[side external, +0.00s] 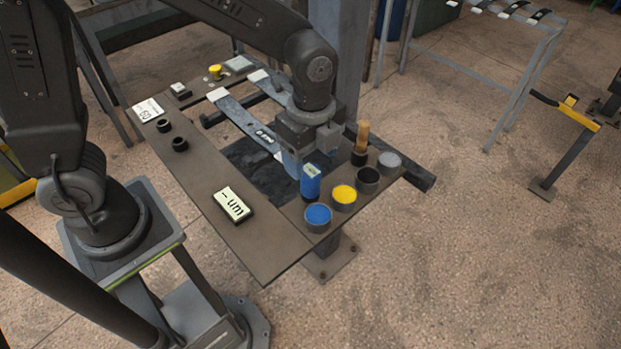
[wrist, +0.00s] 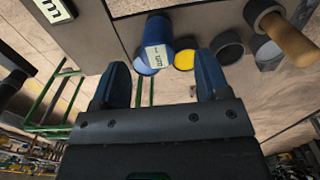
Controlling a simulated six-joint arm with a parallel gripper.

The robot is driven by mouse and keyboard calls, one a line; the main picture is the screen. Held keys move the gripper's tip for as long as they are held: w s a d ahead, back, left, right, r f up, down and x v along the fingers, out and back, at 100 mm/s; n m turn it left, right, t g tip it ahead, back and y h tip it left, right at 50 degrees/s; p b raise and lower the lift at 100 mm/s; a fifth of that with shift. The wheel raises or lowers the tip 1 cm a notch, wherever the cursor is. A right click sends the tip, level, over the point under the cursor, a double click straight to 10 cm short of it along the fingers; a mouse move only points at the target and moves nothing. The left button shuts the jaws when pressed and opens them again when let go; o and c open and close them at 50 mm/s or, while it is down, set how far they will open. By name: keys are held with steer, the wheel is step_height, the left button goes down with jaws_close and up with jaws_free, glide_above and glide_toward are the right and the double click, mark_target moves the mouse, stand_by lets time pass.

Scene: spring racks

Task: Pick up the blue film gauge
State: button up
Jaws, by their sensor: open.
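The blue film gauge (side external: 310,186) is a blue cylinder with a pale label, standing near the row of small cups in the side external view. In the wrist view the blue film gauge (wrist: 158,30) is at the top, just ahead of the fingertips and between their lines. My gripper (wrist: 162,80) is open, with nothing between its two blue fingers. In the side external view my gripper (side external: 303,165) is close beside and above the gauge, and its fingers partly overlap. I cannot tell whether a finger touches it.
A blue-topped cup (side external: 318,217), a yellow-topped cup (side external: 343,197), a dark cup (side external: 368,180) and a grey cup (side external: 389,161) line the bench edge. A wooden handle (side external: 362,137) stands behind them. A display block (side external: 233,204) lies left, with bare bench around it.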

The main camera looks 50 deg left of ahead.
mark_target(310, 170)
steer(key=shift+s+d+f, duration=0.1)
steer(key=shift+s+f, duration=0.05)
steer(key=shift+f, duration=3)
steer(key=c, duration=1.1)
